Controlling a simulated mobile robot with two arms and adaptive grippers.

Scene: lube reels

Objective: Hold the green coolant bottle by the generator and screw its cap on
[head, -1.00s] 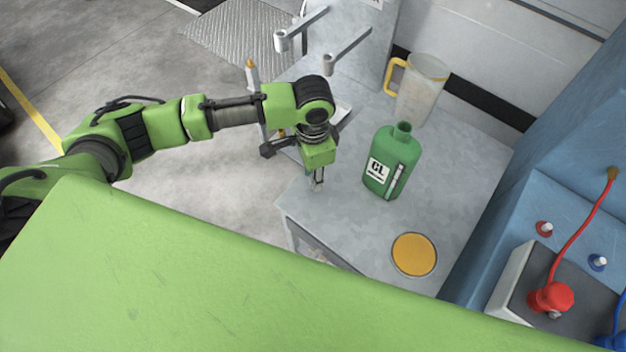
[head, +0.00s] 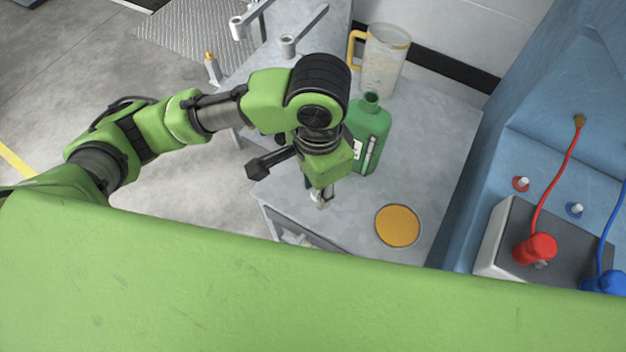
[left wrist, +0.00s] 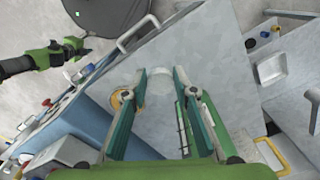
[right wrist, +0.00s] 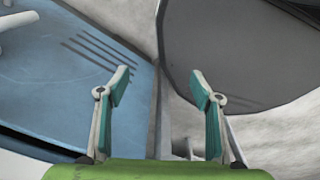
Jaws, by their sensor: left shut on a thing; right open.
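The green coolant bottle (head: 371,130) stands upright on the grey bench, its neck open and bare. My left gripper (head: 322,203) is just in front and left of the bottle, apart from its neck. In the left wrist view, my left gripper (left wrist: 158,78) is shut on a pale, round thing, apparently the cap (left wrist: 159,92). The bottle (left wrist: 203,128) shows there beside the right finger, partly hidden by it. My right gripper (right wrist: 160,82) is open and empty in the right wrist view, away from the bench, and is outside the head view.
A clear jug (head: 384,62) with a yellow handle stands behind the bottle. An orange disc (head: 397,226) lies at the bench front. A blue machine (head: 540,130) rises at the right, beside a battery (head: 508,235) with red and blue clamps. Bare bench top lies right of the bottle.

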